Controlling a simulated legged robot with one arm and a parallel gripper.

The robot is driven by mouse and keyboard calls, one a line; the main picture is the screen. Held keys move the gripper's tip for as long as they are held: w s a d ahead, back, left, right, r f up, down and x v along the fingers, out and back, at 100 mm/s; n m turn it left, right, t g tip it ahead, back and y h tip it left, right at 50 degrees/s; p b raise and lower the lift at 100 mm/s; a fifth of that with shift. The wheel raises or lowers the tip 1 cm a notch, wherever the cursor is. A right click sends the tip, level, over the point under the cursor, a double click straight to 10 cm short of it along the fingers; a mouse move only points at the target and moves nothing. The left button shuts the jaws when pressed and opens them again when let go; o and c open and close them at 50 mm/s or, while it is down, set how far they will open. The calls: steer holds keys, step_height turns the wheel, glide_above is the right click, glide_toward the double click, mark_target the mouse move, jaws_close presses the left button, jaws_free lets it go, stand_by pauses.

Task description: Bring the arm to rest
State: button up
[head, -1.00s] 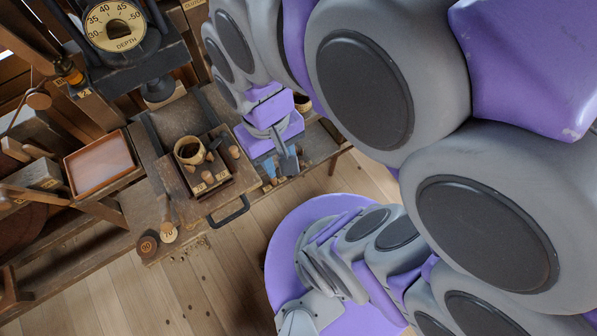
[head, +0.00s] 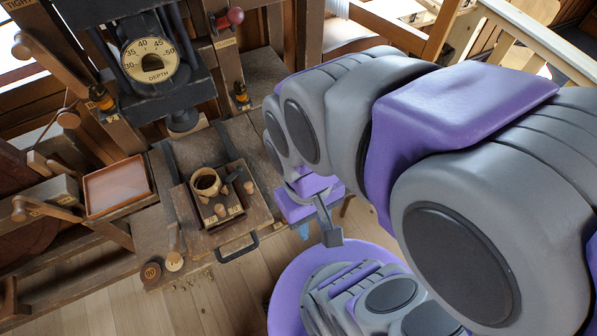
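My gripper (head: 331,237) hangs below the purple block at the end of my arm, right of the workbench's right end. One grey finger with a flat square tip shows clearly. The second finger cannot be made out, so I cannot tell whether the gripper is open or shut. No object shows at the fingertip. My grey and purple arm fills the right side of the head view and hides what lies behind it.
The workbench (head: 150,219) carries a wooden board with a round cup (head: 206,182) and several pegs. A reddish tray (head: 117,187) lies left of it. A depth dial (head: 150,60) stands behind.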

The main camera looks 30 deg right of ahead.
step_height(320, 180, down, 7)
steer(key=b, duration=0.7)
steer(key=shift+f, duration=0.2)
steer(key=shift+r, duration=0.1)
steer(key=shift+o, duration=0.3)
